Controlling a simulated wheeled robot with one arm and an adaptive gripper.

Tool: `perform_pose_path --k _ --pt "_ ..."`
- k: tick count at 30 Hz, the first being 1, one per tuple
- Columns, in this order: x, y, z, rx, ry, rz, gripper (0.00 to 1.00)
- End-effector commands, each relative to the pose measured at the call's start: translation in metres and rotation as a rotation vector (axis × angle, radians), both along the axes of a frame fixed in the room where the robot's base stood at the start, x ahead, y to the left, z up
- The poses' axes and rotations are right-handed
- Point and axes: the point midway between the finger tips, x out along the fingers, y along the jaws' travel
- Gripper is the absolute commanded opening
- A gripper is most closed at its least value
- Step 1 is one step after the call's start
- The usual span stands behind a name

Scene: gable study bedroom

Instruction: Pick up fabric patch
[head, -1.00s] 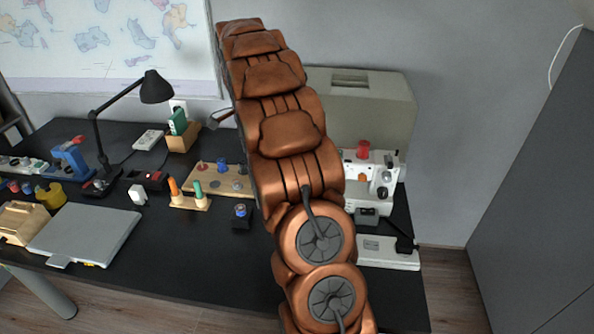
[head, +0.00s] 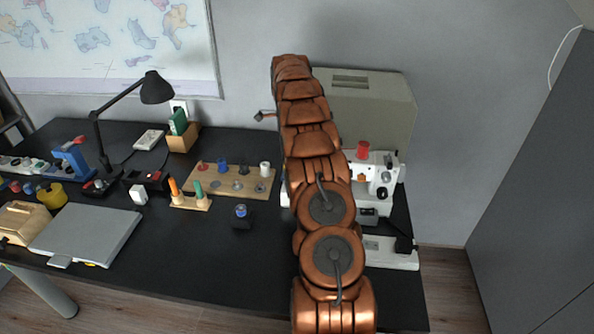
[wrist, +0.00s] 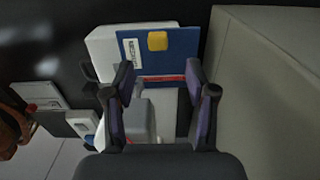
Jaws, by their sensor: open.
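A small yellow square (wrist: 157,41), which looks like the fabric patch, lies on a blue booklet (wrist: 185,62) with a white label in the wrist view. My gripper (wrist: 160,76) is open, its two dark fingers spread apart, with nothing held between them. The yellow square is beyond the fingertips, near the middle of the gap, and apart from them. In the head view my copper arm hides the patch and the booklet, and most of the gripper is hidden too.
A white sewing machine (head: 378,182) stands at the desk's right end. A large beige case (head: 375,115) stands behind it, close to my right finger's side in the wrist view (wrist: 270,80). A wooden spool board (head: 262,190) lies left of my arm.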

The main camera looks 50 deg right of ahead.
Motion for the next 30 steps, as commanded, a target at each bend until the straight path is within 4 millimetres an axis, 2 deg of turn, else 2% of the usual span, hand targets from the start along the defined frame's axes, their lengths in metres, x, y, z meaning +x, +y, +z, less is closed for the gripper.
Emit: perform_pose_path --k 8,19,28,30 --pt "-0.001 0.0 -0.019 0.0 0.0 0.001 0.56" --pt "-0.001 0.003 -0.061 0.001 0.002 0.002 0.56" --pt "0.0 0.003 -0.066 0.0 -0.001 0.003 0.56" --pt "0.0 0.003 -0.066 -0.001 -0.001 0.003 0.5"
